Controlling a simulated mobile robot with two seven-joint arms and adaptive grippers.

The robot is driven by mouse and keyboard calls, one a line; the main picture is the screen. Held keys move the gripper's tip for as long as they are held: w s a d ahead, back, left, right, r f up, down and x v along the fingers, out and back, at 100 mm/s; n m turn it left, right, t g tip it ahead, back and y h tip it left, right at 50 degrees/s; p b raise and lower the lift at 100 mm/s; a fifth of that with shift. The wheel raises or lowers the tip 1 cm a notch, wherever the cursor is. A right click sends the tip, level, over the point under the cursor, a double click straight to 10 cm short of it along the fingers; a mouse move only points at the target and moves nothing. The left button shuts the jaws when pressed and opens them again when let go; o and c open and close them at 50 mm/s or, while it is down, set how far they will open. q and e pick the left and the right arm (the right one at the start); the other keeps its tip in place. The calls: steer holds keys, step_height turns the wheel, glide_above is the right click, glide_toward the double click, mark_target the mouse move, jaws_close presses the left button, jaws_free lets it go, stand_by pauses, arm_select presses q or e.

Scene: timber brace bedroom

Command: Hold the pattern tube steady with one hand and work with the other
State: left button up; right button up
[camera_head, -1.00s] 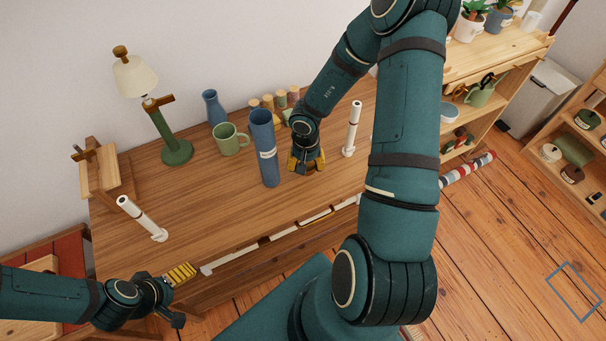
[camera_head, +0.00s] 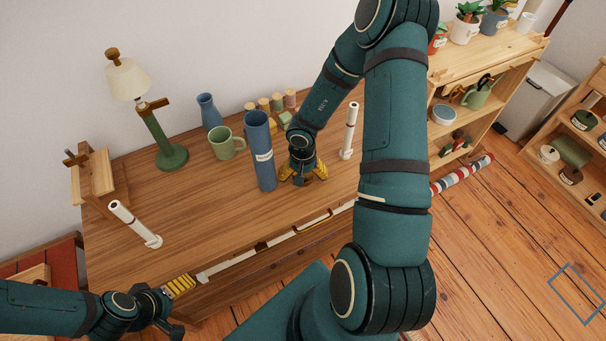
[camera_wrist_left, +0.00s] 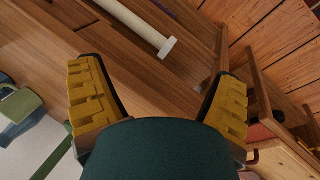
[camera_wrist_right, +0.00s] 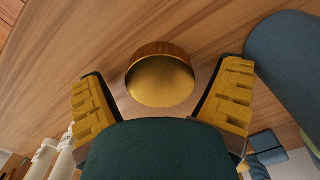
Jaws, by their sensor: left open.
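My left gripper (camera_head: 182,286) is open and empty near the desk's front left corner, apart from the tube. Its yellow fingers (camera_wrist_left: 158,100) show wide apart.
A green mug (camera_head: 222,145), blue vase (camera_head: 208,110) and green lamp (camera_head: 165,135) stand behind and left of the tube. White posts stand at left (camera_head: 135,224) and right (camera_head: 349,130). Thread spools (camera_head: 278,103) are at the back. A white strip (camera_head: 240,262) runs along the front.

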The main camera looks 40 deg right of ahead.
mark_target(303, 175)
arm_select(q)
step_height(303, 175, up, 6)
steer(key=w+p, duration=0.2)
steer(key=p, duration=0.4)
steer(key=shift+a+t, duration=0.15)
steer(key=shift+t, duration=0.15)
arm_select(e)
step_height(303, 175, up, 12)
steer(key=shift+r, duration=0.15)
arm_select(q)
steer(key=shift+s, duration=0.1)
arm_select(e)
steer(key=shift+s, duration=0.1)
